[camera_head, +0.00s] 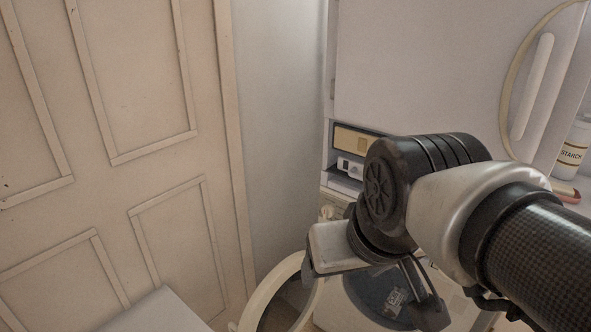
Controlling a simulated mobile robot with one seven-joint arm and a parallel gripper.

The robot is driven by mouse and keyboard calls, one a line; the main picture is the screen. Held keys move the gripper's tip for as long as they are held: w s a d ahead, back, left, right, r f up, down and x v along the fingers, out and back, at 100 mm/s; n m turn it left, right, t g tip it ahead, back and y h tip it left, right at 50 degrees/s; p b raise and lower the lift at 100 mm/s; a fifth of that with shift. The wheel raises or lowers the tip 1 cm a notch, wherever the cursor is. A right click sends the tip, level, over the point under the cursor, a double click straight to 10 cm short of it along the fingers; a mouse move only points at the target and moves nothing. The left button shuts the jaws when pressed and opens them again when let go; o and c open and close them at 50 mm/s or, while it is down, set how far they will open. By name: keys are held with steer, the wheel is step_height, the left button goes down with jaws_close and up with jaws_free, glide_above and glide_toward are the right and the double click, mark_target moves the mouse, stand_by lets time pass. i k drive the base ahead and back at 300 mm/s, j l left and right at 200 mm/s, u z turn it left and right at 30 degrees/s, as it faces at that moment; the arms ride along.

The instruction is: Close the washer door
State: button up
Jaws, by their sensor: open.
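The washer door (254,306) shows as a cream ring at the bottom centre. It stands swung open to the left, and its lower part is cut off by the frame. The washer's white front (331,309) is to its right, with a dark round opening (365,291) partly hidden behind my gripper. My gripper (372,290) hangs in front of the washer, pointing down, to the right of the door ring. It is open with nothing seen between its fingers. Its left side overlaps the ring's right edge in the picture; I cannot tell whether they touch.
A beige panelled door (150,90) fills the left. A large white panel with a cream ring and handle (530,85) is at the upper right. A starch container (573,150) stands at the right edge. A control panel (352,143) shows behind my arm.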

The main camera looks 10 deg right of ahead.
mark_target(281, 303)
steer(key=k+l+z, duration=0.2)
steer(key=l, duration=0.15)
steer(key=l+z, duration=0.25)
steer(key=k+l+z, duration=0.2)
steer(key=l, duration=0.2)
steer(key=i+j, duration=0.15)
steer(key=j, duration=0.25)
steer(key=i+j, duration=0.15)
steer(key=j, duration=0.2)
steer(key=i+j, duration=0.15)
steer(key=j, duration=0.25)
steer(key=i+j+z, duration=0.1)
steer(key=j, duration=0.25)
steer(key=i, duration=0.05)
